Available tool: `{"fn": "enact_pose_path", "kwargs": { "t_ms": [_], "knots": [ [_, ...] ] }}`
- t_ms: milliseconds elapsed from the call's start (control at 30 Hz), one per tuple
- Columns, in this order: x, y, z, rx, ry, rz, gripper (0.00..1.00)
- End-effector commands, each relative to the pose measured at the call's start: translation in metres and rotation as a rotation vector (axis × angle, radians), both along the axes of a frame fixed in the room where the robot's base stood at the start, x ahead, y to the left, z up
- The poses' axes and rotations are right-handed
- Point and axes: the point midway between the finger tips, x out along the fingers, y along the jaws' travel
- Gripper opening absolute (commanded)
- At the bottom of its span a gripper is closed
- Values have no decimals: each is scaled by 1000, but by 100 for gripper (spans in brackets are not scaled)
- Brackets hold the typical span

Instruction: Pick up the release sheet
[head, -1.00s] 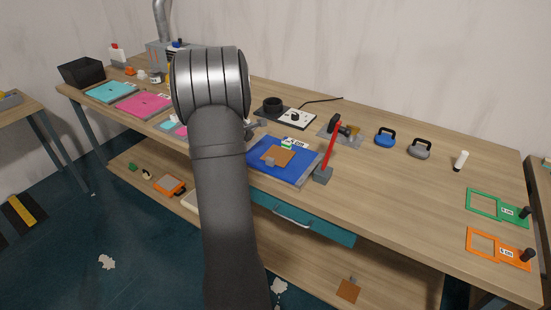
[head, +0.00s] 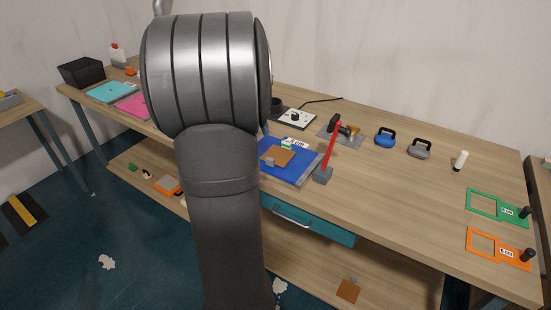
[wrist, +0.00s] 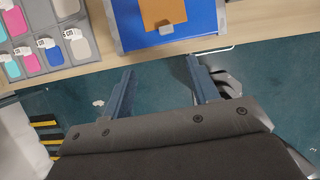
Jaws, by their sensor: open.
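A flat orange-brown sheet (head: 280,155) with a small grey tab, which looks like the release sheet, lies on the blue panel (head: 301,173) near the bench's front edge. In the wrist view the sheet (wrist: 160,10) and its grey tab (wrist: 168,28) show at the top, on the blue panel (wrist: 130,27). A similar brown sheet (head: 348,292) with a grey tab lies on the lower shelf. My gripper (wrist: 160,67) is open and empty. In the wrist view its fingertips appear below the bench edge, apart from the sheet. In the head view my arm hides it.
A red-handled tool (head: 330,150) stands close to the blue panel's right side. A teal drawer (head: 330,228) with a handle is below the bench front. A grey tray (wrist: 50,55) with coloured pieces lies left of the panel.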

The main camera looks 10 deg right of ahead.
Motion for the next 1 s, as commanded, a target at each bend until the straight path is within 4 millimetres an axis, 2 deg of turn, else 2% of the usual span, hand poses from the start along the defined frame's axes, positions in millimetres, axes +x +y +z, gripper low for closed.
{"fn": "enact_pose_path", "kwargs": {
  "t_ms": [67,167,600,1000],
  "knots": [
    [-3,-3,-1,-9,14,-6,55],
    [0,-7,-13,-10,21,-8,55],
    [25,-31,-97,-8,18,-6,55],
    [31,-39,-125,-8,17,-6,55]
  ]
}}
